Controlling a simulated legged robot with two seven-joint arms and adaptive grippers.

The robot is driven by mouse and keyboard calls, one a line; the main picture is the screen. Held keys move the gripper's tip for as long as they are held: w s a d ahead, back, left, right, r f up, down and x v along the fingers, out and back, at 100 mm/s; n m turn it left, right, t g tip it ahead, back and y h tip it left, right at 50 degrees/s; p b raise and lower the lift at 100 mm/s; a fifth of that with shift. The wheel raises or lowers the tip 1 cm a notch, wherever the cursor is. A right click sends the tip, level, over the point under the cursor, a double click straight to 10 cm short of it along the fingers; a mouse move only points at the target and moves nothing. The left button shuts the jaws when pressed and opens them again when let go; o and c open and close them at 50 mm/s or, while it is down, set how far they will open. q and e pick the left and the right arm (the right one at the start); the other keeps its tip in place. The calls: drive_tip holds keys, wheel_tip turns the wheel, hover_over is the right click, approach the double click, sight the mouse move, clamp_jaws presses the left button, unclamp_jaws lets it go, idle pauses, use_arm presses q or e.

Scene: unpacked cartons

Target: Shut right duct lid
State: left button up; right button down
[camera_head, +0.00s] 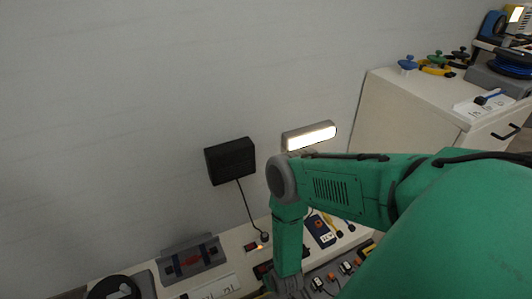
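I cannot make out a duct or its lid for certain in the head view; my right arm and the lower picture edge hide part of the bench. My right arm comes in from the right and bends down at its grey joint. The grey top of my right gripper (288,287) shows at the bottom edge, over the bench; its fingertips are cut off or too small to read. My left gripper is not in view.
The white bench (240,242) runs along the wall. A grey case with a red mark (190,259) and a black round thing (114,288) lie left of my arm. A black wall box (230,161) and a lit lamp (309,137) hang above. A white cabinet (405,112) stands right.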

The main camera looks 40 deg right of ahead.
drive_tip(key=s+a+f+t+b, duration=0.2)
drive_tip(key=s+a+f+b, duration=0.2)
drive_tip(key=s+f+b, duration=0.3)
drive_tip(key=shift+s+f+h+b, duration=0.4)
drive_tip(key=shift+s+f, duration=1.4)
drive_tip(key=shift+s, duration=1.15)
